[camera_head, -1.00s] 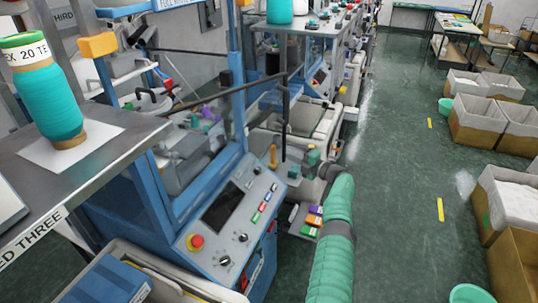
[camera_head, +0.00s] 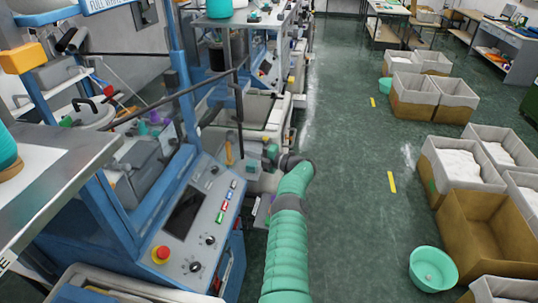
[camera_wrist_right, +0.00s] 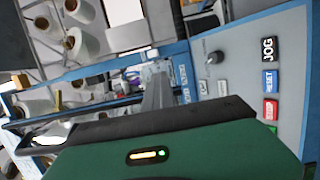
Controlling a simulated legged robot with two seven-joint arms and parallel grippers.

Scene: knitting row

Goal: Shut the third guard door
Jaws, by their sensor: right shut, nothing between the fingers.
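The near blue knitting machine (camera_head: 140,215) stands at left in the head view. What looks like its clear guard door has a dark rail (camera_head: 165,107) slanting out from the blue frame to an upright dark post (camera_head: 238,115). The pane is hard to see, and I cannot tell exactly how far it stands open. My right gripper (camera_head: 254,164) is shut and empty, beyond the control panel and near the lower post; contact is unclear. In the right wrist view its grey fingers (camera_wrist_right: 158,90) lie in front of the blue frame, left of the panel (camera_wrist_right: 245,65). My left gripper is out of view.
The control panel has a red stop button (camera_head: 161,254). A metal shelf (camera_head: 65,165) juts in at left. Cardboard bins (camera_head: 455,210) and a green bowl (camera_head: 433,268) stand at right. The green aisle floor (camera_head: 345,200) is clear between.

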